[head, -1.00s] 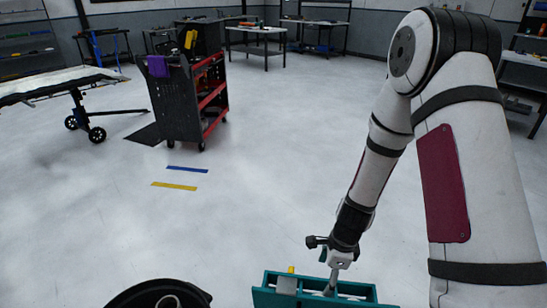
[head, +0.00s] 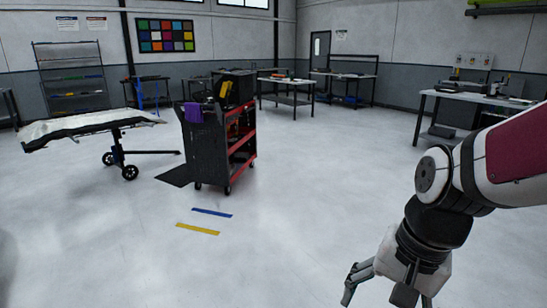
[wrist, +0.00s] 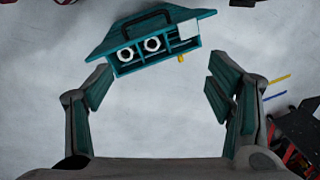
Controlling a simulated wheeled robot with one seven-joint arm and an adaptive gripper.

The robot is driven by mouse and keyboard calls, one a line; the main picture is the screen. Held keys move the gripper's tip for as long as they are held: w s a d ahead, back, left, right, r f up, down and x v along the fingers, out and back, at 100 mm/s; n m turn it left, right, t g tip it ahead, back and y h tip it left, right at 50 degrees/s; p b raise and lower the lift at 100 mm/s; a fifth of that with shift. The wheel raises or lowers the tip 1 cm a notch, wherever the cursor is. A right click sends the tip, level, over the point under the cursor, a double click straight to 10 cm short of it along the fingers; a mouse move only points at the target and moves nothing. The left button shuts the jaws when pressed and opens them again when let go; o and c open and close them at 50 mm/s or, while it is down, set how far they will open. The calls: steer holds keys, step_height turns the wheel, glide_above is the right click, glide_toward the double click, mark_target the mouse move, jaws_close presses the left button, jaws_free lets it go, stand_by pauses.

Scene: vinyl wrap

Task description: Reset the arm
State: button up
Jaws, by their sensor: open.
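My gripper (head: 385,288) hangs at the lower right of the head view, with its fingers spread and nothing between them. In the wrist view my gripper (wrist: 155,95) is open, one finger on each side, with bare floor between them. A teal tool caddy (wrist: 122,38) with a dark handle shows beyond the fingertips in the wrist view, apart from them. The caddy is out of the head view.
A black and red cart (head: 208,150) with a purple cloth (head: 194,112) stands left of centre. A covered stand (head: 85,125) is at left, workbenches (head: 470,97) at the back right. Blue (head: 212,212) and yellow (head: 197,229) strips lie on open floor.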

steer(key=s+d+r+n+h, duration=0.1)
steer(key=s+r+n, duration=0.2)
steer(key=s, duration=0.4)
steer(key=s+d+r+n, duration=0.1)
steer(key=s+r+n, duration=0.25)
steer(key=s, duration=0.35)
step_height(320, 180, up, 13)
steer(key=t+p, duration=0.3)
steer(key=p, duration=0.9)
steer(key=shift+d+r, duration=0.15)
steer(key=shift+d, duration=0.1)
steer(key=shift+w, duration=0.1)
